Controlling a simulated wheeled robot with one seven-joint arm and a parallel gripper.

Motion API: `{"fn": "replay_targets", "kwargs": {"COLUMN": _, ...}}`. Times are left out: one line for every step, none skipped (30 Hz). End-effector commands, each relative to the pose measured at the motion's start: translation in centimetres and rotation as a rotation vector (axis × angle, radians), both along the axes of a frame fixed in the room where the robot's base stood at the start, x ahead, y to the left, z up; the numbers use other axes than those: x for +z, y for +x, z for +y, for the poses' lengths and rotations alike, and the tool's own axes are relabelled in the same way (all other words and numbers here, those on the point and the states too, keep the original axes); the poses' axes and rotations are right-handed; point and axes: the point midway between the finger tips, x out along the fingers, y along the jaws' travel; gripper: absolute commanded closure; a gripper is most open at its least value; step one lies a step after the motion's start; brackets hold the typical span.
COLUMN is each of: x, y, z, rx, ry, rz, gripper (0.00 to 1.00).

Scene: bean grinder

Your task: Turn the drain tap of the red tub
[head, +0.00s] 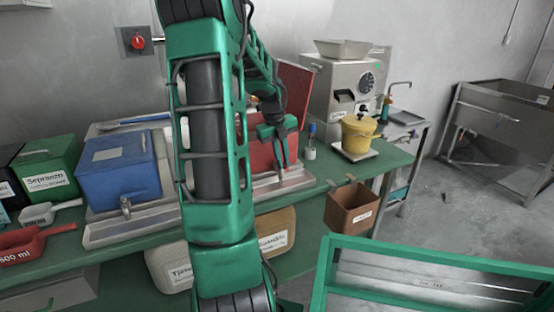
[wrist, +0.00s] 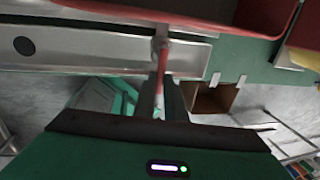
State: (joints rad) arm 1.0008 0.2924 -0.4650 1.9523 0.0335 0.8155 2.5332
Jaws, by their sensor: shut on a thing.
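The red tub (head: 262,157) stands on the green bench, partly hidden behind my arm in the head view. The drain tap (wrist: 160,46) hangs from the tub's front, with a thin red lever (wrist: 164,66) pointing toward my gripper. My gripper (wrist: 161,88) is shut on the tap lever, its fingers on both sides of it. In the head view my gripper (head: 283,166) is at the tub's front, where the tap itself is hard to make out.
A blue tub (head: 118,170) with its own tap stands left, near a red scoop (head: 25,243). A yellow pot (head: 358,135) and a steel machine (head: 342,85) stand right. A brown bin (head: 351,208) hangs at the bench edge. A green-framed table (head: 430,275) is in front.

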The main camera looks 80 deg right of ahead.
Motion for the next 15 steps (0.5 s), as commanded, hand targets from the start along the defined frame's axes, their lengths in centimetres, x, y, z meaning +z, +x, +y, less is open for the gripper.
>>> {"fn": "replay_targets", "kwargs": {"x": 0.38, "y": 0.34, "z": -0.30, "rx": 0.004, "ry": -0.010, "rz": -0.005, "gripper": 1.00}}
{"fn": "replay_targets", "kwargs": {"x": 0.38, "y": 0.34, "z": -0.30, "rx": 0.003, "ry": -0.010, "rz": -0.005, "gripper": 1.00}}
{"fn": "replay_targets", "kwargs": {"x": 0.37, "y": 0.34, "z": -0.30, "rx": 0.003, "ry": -0.009, "rz": -0.005, "gripper": 1.00}}
{"fn": "replay_targets", "kwargs": {"x": 0.37, "y": 0.35, "z": -0.29, "rx": 0.003, "ry": -0.009, "rz": -0.005, "gripper": 1.00}}
{"fn": "replay_targets", "kwargs": {"x": 0.37, "y": 0.36, "z": -0.30, "rx": 0.003, "ry": -0.009, "rz": -0.005, "gripper": 1.00}}
{"fn": "replay_targets", "kwargs": {"x": 0.37, "y": 0.37, "z": -0.30, "rx": 0.003, "ry": -0.009, "rz": -0.005, "gripper": 1.00}}
{"fn": "replay_targets", "kwargs": {"x": 0.37, "y": 0.38, "z": -0.29, "rx": 0.004, "ry": -0.009, "rz": -0.005, "gripper": 1.00}}
{"fn": "replay_targets", "kwargs": {"x": 0.37, "y": 0.39, "z": -0.30, "rx": 0.004, "ry": -0.009, "rz": -0.005, "gripper": 1.00}}
{"fn": "replay_targets", "kwargs": {"x": 0.37, "y": 0.39, "z": -0.30, "rx": 0.004, "ry": -0.009, "rz": -0.006, "gripper": 1.00}}
{"fn": "replay_targets", "kwargs": {"x": 0.36, "y": 0.41, "z": -0.30, "rx": 0.004, "ry": -0.009, "rz": -0.006, "gripper": 1.00}}
{"fn": "replay_targets", "kwargs": {"x": 0.36, "y": 0.41, "z": -0.30, "rx": 0.005, "ry": -0.008, "rz": -0.006, "gripper": 0.87}}
{"fn": "replay_targets", "kwargs": {"x": 0.34, "y": 0.40, "z": -0.29, "rx": 0.005, "ry": -0.008, "rz": -0.006, "gripper": 0.78}}
{"fn": "replay_targets", "kwargs": {"x": 0.31, "y": 0.37, "z": -0.26, "rx": 0.004, "ry": -0.007, "rz": -0.006, "gripper": 0.71}}
{"fn": "replay_targets", "kwargs": {"x": 0.28, "y": 0.33, "z": -0.25, "rx": 0.004, "ry": -0.006, "rz": -0.006, "gripper": 0.71}}
{"fn": "replay_targets", "kwargs": {"x": 0.24, "y": 0.26, "z": -0.23, "rx": 0.003, "ry": -0.006, "rz": -0.005, "gripper": 0.71}}
